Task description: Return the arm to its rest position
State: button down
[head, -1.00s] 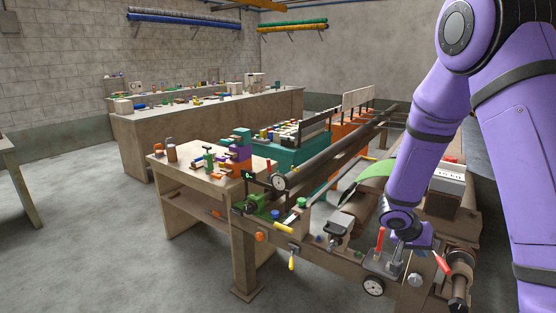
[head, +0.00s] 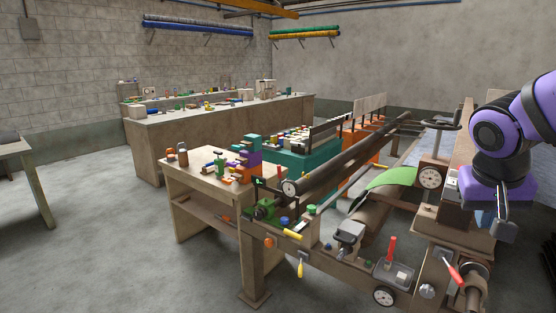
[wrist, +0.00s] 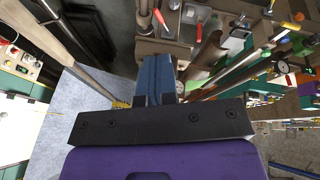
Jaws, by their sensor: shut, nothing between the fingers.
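My gripper (head: 503,224) hangs at the right side of the head view, below my purple and black wrist. Its fingers point down and are closed together with nothing between them. In the wrist view the closed blue-grey fingers of my gripper (wrist: 156,75) show in the middle, above the dark bar of its body. The gripper is apart from the machine frame beneath and beside it. Most of my arm lies outside the right edge of the head view.
The long machine holds a red-handled tool (head: 391,247) in a grey tray, a dial gauge (head: 430,178), a handwheel (head: 440,126) and a green felt strip (head: 392,179). A wooden table (head: 205,177) with coloured blocks stands left. Open floor (head: 100,240) lies at the left.

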jog(key=s+a+r+n+t+y, duration=0.1)
jog(key=s+a+r+n, duration=0.1)
jog(key=s, duration=0.3)
jog(key=s+a+r+n+t+y, duration=0.1)
jog(key=s+a+r+n+y, duration=0.1)
jog(key=s, duration=0.3)
jog(key=shift+s+a+r+t, duration=0.25)
jog(key=shift+a+r+t, duration=0.05)
jog(key=shift+a+r, duration=0.5)
